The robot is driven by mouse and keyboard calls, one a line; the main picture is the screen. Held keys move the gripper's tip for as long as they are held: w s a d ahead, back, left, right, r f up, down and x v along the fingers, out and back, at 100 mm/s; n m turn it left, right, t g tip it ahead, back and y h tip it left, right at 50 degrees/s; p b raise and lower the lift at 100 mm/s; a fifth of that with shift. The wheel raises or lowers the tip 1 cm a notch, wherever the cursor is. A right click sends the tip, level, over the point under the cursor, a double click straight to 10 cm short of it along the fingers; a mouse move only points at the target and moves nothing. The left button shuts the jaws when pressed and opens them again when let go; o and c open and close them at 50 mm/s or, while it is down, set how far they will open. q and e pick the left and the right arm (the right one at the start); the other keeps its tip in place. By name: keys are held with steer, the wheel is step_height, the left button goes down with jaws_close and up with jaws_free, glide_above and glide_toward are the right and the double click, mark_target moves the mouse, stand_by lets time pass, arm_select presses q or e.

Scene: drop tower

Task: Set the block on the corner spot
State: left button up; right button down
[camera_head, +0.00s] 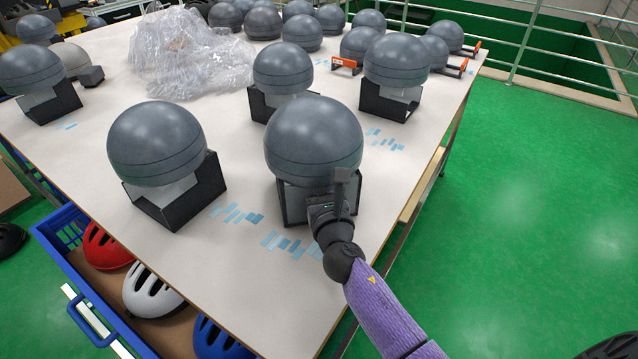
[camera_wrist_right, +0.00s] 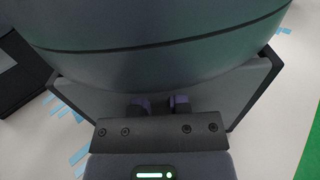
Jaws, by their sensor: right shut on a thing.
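My right gripper (camera_head: 330,205) is at the near right part of the table, against the lower front of a dark grey domed block (camera_head: 313,140). The block has a round top over a black angled base. In the right wrist view the gripper's purple fingertips (camera_wrist_right: 158,105) are close together at the lower face under the large dome (camera_wrist_right: 160,50), shut on the block. The contact is partly hidden by the dome and wrist. Whether the block touches the table cannot be told. No clearly marked corner spot shows. My left gripper is not in view.
The pale table (camera_head: 250,310) bears several similar domes, one just left (camera_head: 157,140) and one behind (camera_head: 284,68). Blue tape marks (camera_head: 290,243) lie nearby. Clear plastic wrap (camera_head: 190,55) lies behind. A blue crate (camera_head: 75,275) of helmets stands below left. Green floor (camera_head: 540,200) is free at right.

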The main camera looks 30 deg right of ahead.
steer(key=c, duration=1)
jaws_free()
steer(key=shift+f, duration=0.1)
steer(key=o, duration=0.4)
steer(key=shift+s+r, duration=0.2)
steer(key=p+v, duration=0.1)
steer(key=v, duration=1)
steer(key=shift+s+a, duration=0.1)
steer(key=shift+s, duration=0.25)
